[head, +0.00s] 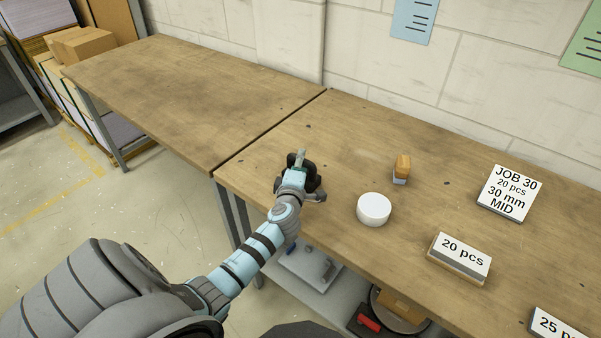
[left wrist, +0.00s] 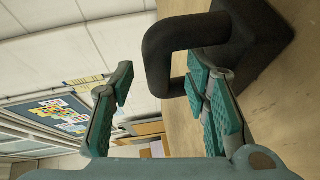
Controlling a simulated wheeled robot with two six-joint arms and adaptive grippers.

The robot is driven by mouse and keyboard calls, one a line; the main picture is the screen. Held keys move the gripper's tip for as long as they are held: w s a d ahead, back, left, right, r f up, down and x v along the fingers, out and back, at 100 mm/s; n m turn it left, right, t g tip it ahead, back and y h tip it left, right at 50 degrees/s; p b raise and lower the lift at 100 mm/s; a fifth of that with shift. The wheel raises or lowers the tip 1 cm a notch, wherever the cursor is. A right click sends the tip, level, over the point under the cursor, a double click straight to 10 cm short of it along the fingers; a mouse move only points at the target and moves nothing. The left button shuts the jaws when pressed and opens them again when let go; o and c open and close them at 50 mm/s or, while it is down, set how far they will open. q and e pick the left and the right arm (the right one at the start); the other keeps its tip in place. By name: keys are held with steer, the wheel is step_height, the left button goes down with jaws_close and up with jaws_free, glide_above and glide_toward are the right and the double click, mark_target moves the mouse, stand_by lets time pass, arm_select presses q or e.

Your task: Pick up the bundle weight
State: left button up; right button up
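The bundle weight is a black block with a thick loop handle. In the head view its dark body (head: 316,190) stands on the workbench near the seam, partly hidden by my left gripper (head: 297,160). In the left wrist view the weight's handle (left wrist: 160,55) is large at the top. My left gripper (left wrist: 165,95) has its teal-padded fingers spread wide. One finger is left of the handle; the other side appears at the handle's opening. I cannot tell if they touch it. My right gripper is not in view.
On the right of the workbench (head: 330,225) are a white round tub (head: 374,209), a small orange-topped block (head: 402,168), a "JOB 30" card (head: 509,192), and a "20 pcs" stack (head: 460,258). The left table (head: 190,95) is bare. A lower shelf (head: 310,270) holds tools.

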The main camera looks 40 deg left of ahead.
arm_select(q)
steer(key=shift+s, duration=0.1)
jaws_close()
steer(key=shift+r, duration=0.15)
steer(key=shift+r, duration=0.15)
